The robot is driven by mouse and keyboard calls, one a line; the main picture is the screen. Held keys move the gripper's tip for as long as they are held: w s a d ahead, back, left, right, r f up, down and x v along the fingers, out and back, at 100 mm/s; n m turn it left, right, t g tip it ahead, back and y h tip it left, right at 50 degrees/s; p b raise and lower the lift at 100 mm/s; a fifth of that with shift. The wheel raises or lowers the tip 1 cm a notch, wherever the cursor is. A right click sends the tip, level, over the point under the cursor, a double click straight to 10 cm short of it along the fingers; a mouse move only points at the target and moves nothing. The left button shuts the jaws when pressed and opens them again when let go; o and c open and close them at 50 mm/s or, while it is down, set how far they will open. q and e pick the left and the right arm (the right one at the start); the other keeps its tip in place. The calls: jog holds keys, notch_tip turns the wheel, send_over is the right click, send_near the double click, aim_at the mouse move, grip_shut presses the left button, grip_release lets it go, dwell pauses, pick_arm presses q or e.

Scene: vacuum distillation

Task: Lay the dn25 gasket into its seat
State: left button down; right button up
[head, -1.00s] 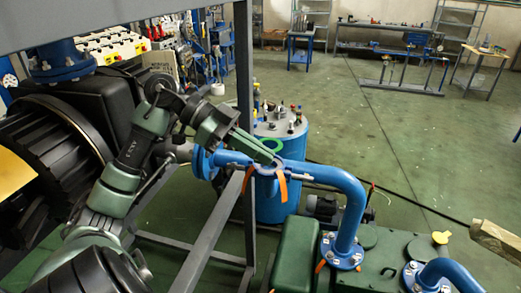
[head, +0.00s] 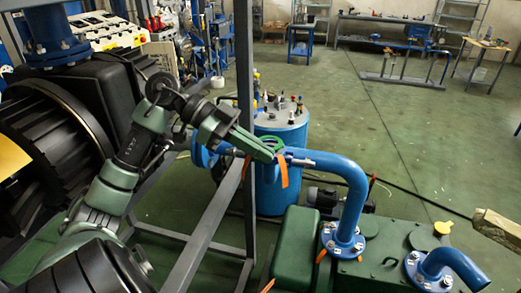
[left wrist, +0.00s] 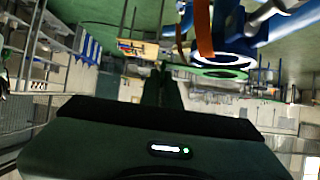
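The dn25 gasket is a thin green ring (head: 273,142), seen nearly edge-on in the left wrist view (left wrist: 230,75). My left gripper (head: 274,152) has its fingers closed at the ring's edge and appears to hold it. The seat is the open end of the blue pipe (head: 270,173), partly hidden by the gripper in the head view. In the left wrist view its flange with a pale ring face (left wrist: 222,60) is very near the gasket; the two look slightly apart and not fully lined up. My right gripper is not in view.
An orange strip (head: 284,170) hangs at the pipe joint. A blue tank (head: 292,135) with fittings on top stands behind. A grey frame post (head: 245,80) rises close to my left arm. Green pump housing (head: 380,250) lies to the lower right.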

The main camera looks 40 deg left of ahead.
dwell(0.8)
pick_arm(q)
jog(key=shift+p, duration=0.45)
jog(key=shift+f+b, duration=0.55)
jog(key=shift+f, duration=0.3)
dwell(0.4)
jog(key=c, duration=1.6)
grip_release()
jog(key=shift+s+a+r+b, duration=0.2)
jog(key=shift+a+b, duration=0.1)
jog(key=shift+a, duration=0.15)
jog(key=b+v, duration=0.2)
jog(key=v, duration=0.4)
jog(key=shift+s+a+r, duration=0.15)
jog(key=shift+a+r, duration=0.1)
jog(key=shift+r, duration=0.05)
